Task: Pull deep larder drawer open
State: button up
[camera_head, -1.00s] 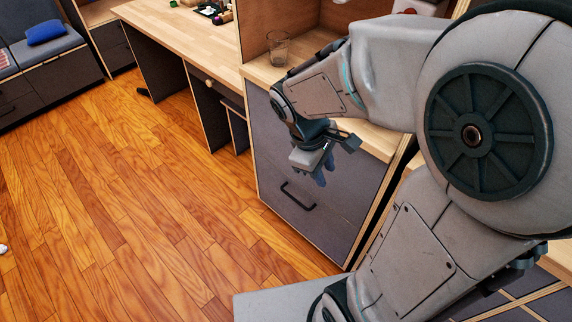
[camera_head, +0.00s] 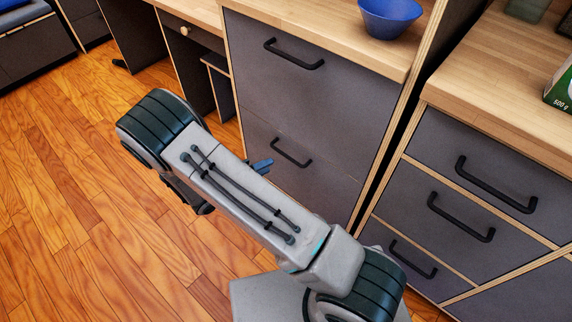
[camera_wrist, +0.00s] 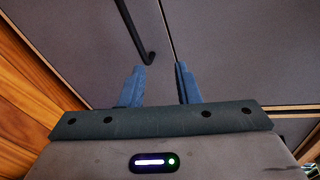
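The grey larder cabinet in the head view has an upper drawer front (camera_head: 310,95) and a lower drawer front (camera_head: 325,185), both closed. Each has a black bar handle, the upper one (camera_head: 293,54) and the lower one (camera_head: 291,153). I cannot tell which drawer the task names. My gripper is mostly hidden behind my arm; a blue finger (camera_head: 262,165) shows just below the lower handle. In the wrist view my gripper (camera_wrist: 160,68) is open and empty. One end of a black handle (camera_wrist: 145,45) lies just ahead of the left finger, not gripped.
A blue bowl (camera_head: 389,17) stands on the wooden counter above the cabinet. Another closed drawer unit (camera_head: 440,190) is at the right. A desk (camera_head: 185,30) stands at the back left. The wooden floor (camera_head: 70,200) at left is clear.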

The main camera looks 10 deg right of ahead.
aim_at(287, 156)
notch_tip(287, 156, down, 5)
jog(key=a+n+t+b, duration=0.1)
jog(key=a+n+t, duration=0.1)
jog(key=n, duration=0.2)
jog(key=b+x, duration=0.3)
jog(key=x, duration=1.1)
jog(key=shift+w, duration=0.25)
grip_shut()
